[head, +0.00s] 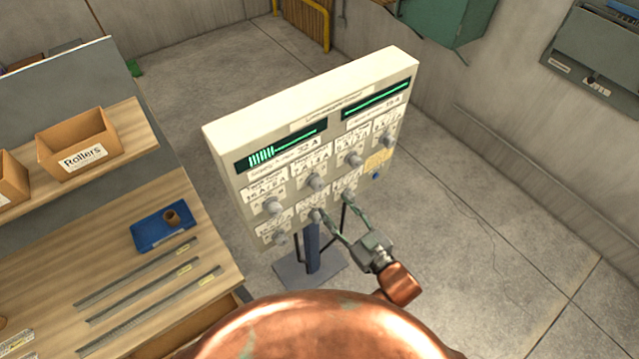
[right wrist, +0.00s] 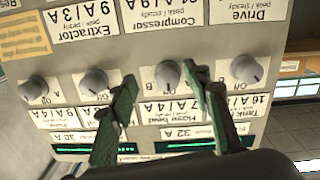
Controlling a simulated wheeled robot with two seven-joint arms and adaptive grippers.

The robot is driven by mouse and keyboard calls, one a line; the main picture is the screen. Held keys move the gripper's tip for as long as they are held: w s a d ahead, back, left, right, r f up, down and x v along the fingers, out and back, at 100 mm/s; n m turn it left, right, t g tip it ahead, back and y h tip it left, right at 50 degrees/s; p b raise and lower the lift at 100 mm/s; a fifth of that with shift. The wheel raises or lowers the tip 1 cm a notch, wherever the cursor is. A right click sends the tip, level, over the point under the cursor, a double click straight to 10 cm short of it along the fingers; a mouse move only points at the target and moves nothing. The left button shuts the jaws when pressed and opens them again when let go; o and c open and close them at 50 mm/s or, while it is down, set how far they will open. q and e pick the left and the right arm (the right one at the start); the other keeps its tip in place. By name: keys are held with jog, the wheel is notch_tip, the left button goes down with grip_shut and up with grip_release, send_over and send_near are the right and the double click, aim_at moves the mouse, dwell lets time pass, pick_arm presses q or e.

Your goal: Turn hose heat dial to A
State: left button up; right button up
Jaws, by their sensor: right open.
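The hose heat dial (right wrist: 168,74) is a grey round knob on a white plate, with the "Hose heat" label (right wrist: 165,132) upside down below it in the right wrist view. In the head view it appears to be the second upper-row dial (head: 316,182) on the cream control panel (head: 225,150). My right gripper (head: 334,207) is open in front of the panel. In the right wrist view its fingers (right wrist: 160,80) lie either side of the dial, nearer on the right; no contact is clear. The dial's exact setting is too small to read. My left gripper is not in view.
Neighbouring dials (right wrist: 93,82) (right wrist: 245,69) sit close on both sides. The panel stands on a post with a floor base (head: 290,272). A wooden bench (head: 60,235) at left holds metal strips, a blue case (head: 150,232) and a Rollers box (head: 75,150). The floor at right is clear.

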aim_at(320, 189)
jog(key=shift+y, duration=0.3)
jog(key=w+a, duration=0.1)
jog(key=w, duration=0.1)
jog(key=w+a+r, duration=0.1)
jog(key=a, duration=0.1)
jog(key=w+a+r+p, duration=0.1)
jog(key=w+a, duration=0.1)
jog(key=shift+w+r, duration=0.25)
jog(key=shift+w, duration=0.05)
jog(key=shift+c, duration=0.7)
jog(key=c, duration=1)
jog(key=shift+c, duration=0.2)
